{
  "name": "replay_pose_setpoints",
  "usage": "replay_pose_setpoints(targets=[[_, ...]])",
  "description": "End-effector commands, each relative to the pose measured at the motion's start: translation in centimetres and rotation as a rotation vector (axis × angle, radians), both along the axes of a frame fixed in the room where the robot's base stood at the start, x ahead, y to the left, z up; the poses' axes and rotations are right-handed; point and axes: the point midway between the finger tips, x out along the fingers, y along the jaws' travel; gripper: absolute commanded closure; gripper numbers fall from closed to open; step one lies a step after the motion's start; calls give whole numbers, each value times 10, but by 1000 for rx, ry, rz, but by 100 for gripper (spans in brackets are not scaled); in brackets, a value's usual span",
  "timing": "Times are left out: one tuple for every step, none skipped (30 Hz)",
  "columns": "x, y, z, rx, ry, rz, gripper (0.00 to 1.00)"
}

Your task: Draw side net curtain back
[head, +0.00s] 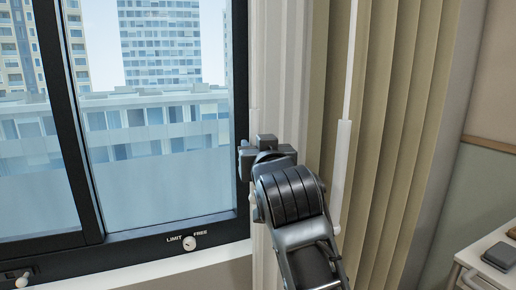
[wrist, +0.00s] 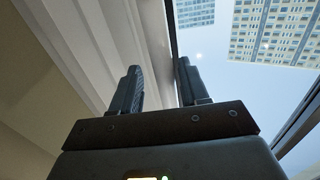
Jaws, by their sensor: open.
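The white net curtain (head: 283,60) hangs gathered in narrow upright folds at the right edge of the window. My gripper (head: 257,148) is at the net curtain's left edge, about level with the lower part of the glass. In the wrist view my gripper (wrist: 158,82) is open, its two fingers apart. Pale net curtain (wrist: 112,32) lies behind and left of the left finger, and its edge shows in the gap. The right finger is against the dark window frame. I cannot tell whether either finger touches the cloth. My wrist hides the curtain's lower part.
A beige curtain (head: 388,90) hangs right of the net curtain, with a white wand (head: 342,165) in front. The dark window frame (head: 65,130) has a LIMIT/FREE knob (head: 189,243) low down. A bedside cabinet (head: 486,262) with a grey item stands at lower right.

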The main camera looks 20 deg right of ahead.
Motion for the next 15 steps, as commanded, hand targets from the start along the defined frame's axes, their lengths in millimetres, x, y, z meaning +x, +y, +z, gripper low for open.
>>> replay_pose_setpoints(targets=[[-8,2,-2,0,-1,1,55],[-13,3,-3,0,-1,1,55],[-20,5,-3,0,-1,1,55],[-25,6,-2,0,-2,0,55],[-30,7,-3,0,-1,0,55],[-37,8,-3,-1,-1,-1,55],[-41,9,-2,-1,-1,-1,55],[-45,10,-2,0,-2,-1,55],[-50,11,-2,-1,-1,-1,55],[-53,12,-2,-1,0,-1,55],[-56,12,-2,-1,0,-1,55],[-59,13,-2,-1,0,-1,55],[-61,13,-1,-1,0,-1,55],[-62,13,-1,0,0,-2,55],[-63,13,-1,0,0,-2,55]])
